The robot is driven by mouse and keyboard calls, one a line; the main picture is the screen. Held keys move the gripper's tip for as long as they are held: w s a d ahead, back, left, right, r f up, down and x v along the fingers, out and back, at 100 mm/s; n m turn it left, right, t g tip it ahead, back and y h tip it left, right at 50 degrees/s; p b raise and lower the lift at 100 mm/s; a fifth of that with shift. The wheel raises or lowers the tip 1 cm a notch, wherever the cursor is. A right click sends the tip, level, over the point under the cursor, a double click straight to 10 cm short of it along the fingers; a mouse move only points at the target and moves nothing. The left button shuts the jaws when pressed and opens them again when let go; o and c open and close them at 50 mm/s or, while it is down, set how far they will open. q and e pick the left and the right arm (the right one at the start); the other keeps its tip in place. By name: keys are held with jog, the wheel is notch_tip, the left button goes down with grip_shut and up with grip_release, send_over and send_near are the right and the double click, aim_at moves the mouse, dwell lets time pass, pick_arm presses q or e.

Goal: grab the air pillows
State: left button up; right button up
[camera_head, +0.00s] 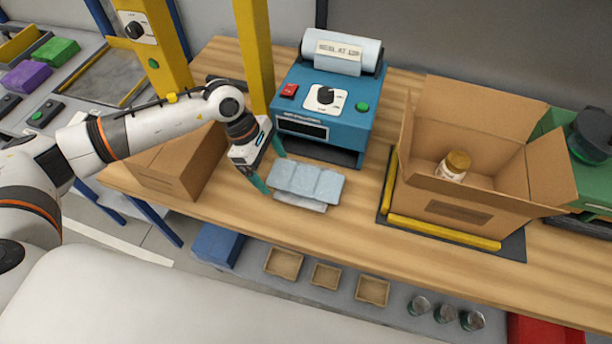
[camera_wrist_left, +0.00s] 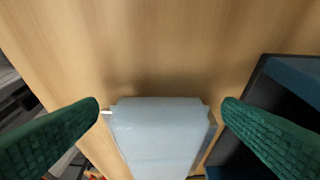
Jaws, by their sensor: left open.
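The air pillows (camera_head: 307,184) are a pale blue, translucent strip on the wooden table, in front of the blue machine. They also show in the left wrist view (camera_wrist_left: 160,135), at the bottom centre between the fingers. My left gripper (camera_head: 272,168) is open, with its green fingertips at the left end of the pillows. In the left wrist view (camera_wrist_left: 160,107) the two green fingers stand apart on either side of the pillows, with nothing gripped. I cannot tell whether a finger touches them. My right gripper is not in view.
The blue machine (camera_head: 325,105) with a film roll stands behind the pillows. A closed carton (camera_head: 180,165) and yellow posts are at the left. Table between pillows and box is clear.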

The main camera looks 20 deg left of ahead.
pick_arm(q)
jog(key=shift+c, duration=0.9)
jog(key=c, duration=0.9)
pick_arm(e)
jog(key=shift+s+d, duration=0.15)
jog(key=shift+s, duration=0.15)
pick_arm(q)
jog(key=shift+r, duration=0.1)
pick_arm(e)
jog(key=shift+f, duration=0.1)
